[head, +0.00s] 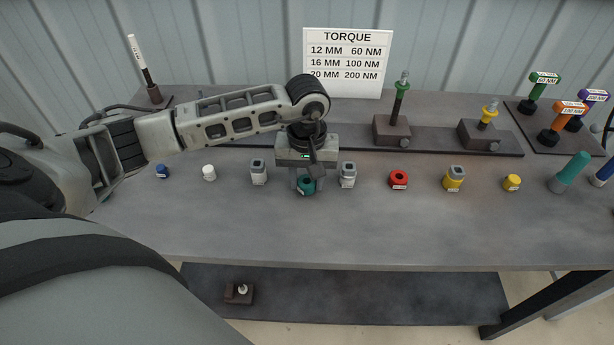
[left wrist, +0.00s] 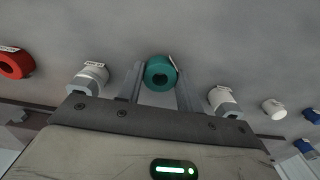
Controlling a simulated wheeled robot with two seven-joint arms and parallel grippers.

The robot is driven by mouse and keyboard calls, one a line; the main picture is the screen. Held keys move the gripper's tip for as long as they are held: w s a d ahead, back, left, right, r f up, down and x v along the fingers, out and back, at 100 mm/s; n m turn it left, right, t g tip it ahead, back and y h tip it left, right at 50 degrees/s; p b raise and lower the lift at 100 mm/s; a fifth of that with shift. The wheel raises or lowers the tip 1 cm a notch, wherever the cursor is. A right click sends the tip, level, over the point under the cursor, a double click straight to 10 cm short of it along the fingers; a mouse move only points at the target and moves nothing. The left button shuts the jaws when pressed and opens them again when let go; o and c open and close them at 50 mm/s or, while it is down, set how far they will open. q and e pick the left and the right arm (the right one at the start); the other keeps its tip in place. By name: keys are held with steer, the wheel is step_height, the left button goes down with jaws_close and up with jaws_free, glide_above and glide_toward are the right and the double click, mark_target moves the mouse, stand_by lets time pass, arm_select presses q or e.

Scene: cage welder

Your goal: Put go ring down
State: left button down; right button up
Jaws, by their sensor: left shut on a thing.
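The teal ring (head: 307,186), a short cylinder with a dark hole and a small white label, is at the middle of the bench. In the left wrist view the teal ring (left wrist: 159,73) sits between the two fingers. My left gripper (head: 305,182) points down and is shut on the teal ring. Whether the ring touches the bench top is hard to tell. The ring's label is too small to read. My right gripper is not in view.
Grey-white capped pieces stand close on both sides, one left (head: 258,172) and one right (head: 347,175). A red ring (head: 398,180) lies further right. Blue (head: 162,171) and white (head: 208,173) pieces stand left. The bench front (head: 330,235) is clear. A torque sign (head: 345,62) stands behind.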

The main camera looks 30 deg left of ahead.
arm_select(q)
steer(key=shift+f, duration=0.4)
steer(key=shift+f+b, duration=0.25)
steer(key=shift+b, duration=0.1)
steer(key=c, duration=0.9)
jaws_free()
steer(key=shift+r+p, duration=0.35)
steer(key=shift+r, duration=0.05)
step_height(320, 180, up, 12)
steer(key=shift+f+b, duration=0.15)
steer(key=shift+b, duration=0.7)
